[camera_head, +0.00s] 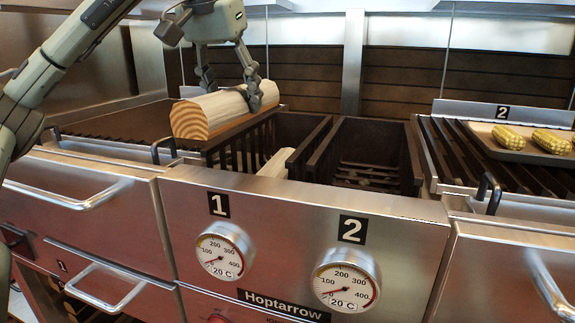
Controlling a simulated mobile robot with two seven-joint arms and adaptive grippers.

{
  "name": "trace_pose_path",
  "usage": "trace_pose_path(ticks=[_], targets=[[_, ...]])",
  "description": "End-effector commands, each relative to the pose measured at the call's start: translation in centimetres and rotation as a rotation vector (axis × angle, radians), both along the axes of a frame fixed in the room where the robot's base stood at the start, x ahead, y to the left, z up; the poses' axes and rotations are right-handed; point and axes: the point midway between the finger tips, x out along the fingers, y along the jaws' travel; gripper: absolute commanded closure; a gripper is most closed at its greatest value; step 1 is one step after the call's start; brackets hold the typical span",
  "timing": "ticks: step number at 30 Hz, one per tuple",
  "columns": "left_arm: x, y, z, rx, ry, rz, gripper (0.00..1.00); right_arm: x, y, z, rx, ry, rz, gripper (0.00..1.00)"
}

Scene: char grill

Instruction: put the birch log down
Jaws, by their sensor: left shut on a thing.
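The birch log (207,112) is a split log with pale bark and an orange-brown ringed end. It lies roughly level over the left side of firebox 1, near its slatted black rim. My left gripper (231,92) comes down from above with its fingers around the log and is shut on it. I cannot tell whether the log touches the rim below. Another pale piece of wood (274,166) shows inside firebox 1. My right gripper is not in view.
Firebox 2 (368,150) stands open to the right, with bars at its bottom. A tray (507,153) with corn cobs (551,142) sits on the right grill. Dial 1 (223,252) and dial 2 (345,280) are on the steel front. Drawer handles (72,201) stick out.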

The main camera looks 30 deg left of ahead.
Motion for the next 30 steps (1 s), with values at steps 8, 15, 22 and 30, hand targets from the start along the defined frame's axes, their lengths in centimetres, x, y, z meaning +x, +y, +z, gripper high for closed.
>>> trace_pose_path(ticks=[8,15,22,30], targets=[[5.0,-0.4,-3.6,-0.003,0.004,-0.003,0.96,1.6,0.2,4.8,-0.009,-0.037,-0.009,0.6],[9.7,-0.4,-5.7,-0.001,0.001,0.0,0.96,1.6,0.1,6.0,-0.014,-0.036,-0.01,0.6],[11.3,-0.4,-6.9,0.0,-0.001,0.0,0.96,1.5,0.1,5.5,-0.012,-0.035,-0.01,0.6],[11.2,-0.4,-10.3,0.001,0.0,-0.001,0.96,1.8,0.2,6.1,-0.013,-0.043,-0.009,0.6]])
